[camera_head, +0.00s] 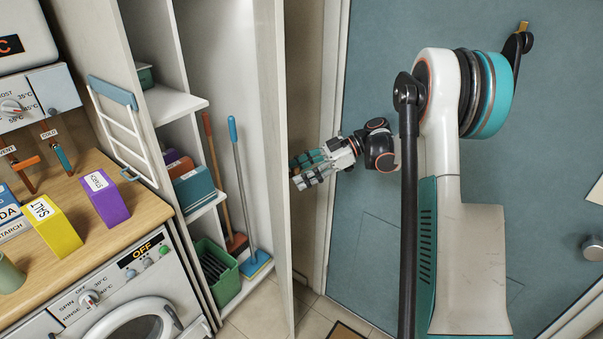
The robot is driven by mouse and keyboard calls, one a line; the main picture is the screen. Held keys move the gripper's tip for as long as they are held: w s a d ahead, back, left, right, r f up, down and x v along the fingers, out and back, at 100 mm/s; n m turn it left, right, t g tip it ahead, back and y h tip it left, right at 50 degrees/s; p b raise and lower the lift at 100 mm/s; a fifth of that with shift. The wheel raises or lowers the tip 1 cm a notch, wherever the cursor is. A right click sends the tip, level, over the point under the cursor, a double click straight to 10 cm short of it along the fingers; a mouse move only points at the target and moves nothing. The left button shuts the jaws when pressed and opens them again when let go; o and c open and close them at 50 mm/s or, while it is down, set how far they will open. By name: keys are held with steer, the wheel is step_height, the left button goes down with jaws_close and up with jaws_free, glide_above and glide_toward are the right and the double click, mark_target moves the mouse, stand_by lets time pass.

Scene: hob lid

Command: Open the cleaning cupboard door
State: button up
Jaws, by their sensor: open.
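The cleaning cupboard door (268,120) is a tall pale panel. It stands open, swung out and seen almost edge-on, so the cupboard interior (212,75) shows to its left. My gripper (304,168) is at the right of the door, on its outer side. Its fingers point left and end close to the door's edge; I cannot tell whether they touch it. The gripper is open with nothing visible in it. No door handle shows in this view.
The cupboard holds a red-brown broom (220,180), a blue broom (243,190) and a green crate (222,272). Left are a wooden worktop (75,200) and a washing machine (120,300). A blue-grey door (375,220) stands behind my arm. Tiled floor (262,308) lies below.

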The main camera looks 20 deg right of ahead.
glide_toward(278, 142)
step_height(278, 142, down, 5)
steer(key=w+a, duration=0.1)
steer(key=a, duration=0.2)
steer(key=shift+d+f, duration=0.1)
steer(key=shift+d, duration=0.05)
steer(key=shift+c, duration=0.3)
